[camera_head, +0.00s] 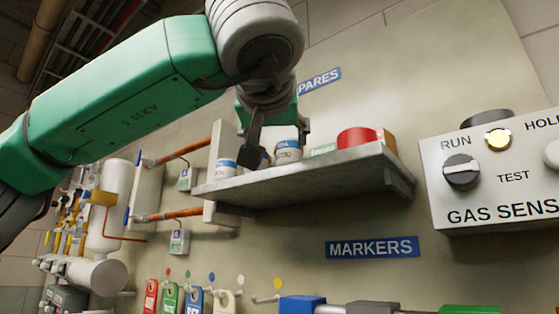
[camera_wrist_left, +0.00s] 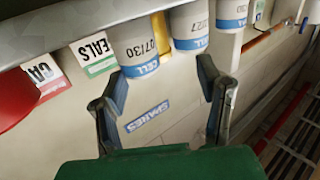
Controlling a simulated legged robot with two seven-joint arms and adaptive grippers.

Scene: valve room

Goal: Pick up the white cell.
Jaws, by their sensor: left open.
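One white cell (camera_head: 288,151) is beside the seals box, and the other white cell (camera_head: 227,168) is near the shelf's left end. In the left wrist view the cell marked 07/30 (camera_wrist_left: 138,47) and the second cell (camera_wrist_left: 195,27) show at the top. My left gripper (camera_head: 278,144) is open and empty above the shelf, overlapping the space around the cells. My right gripper is not in view.
A seals box (camera_head: 323,150), a red round item (camera_head: 356,139) and a brown item (camera_head: 386,142) stand right of the cells. A yellow thing (camera_wrist_left: 160,35) shows between the cells. The gas sensor panel (camera_head: 495,170) is at right. Tags (camera_head: 170,298) hang below the shelf.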

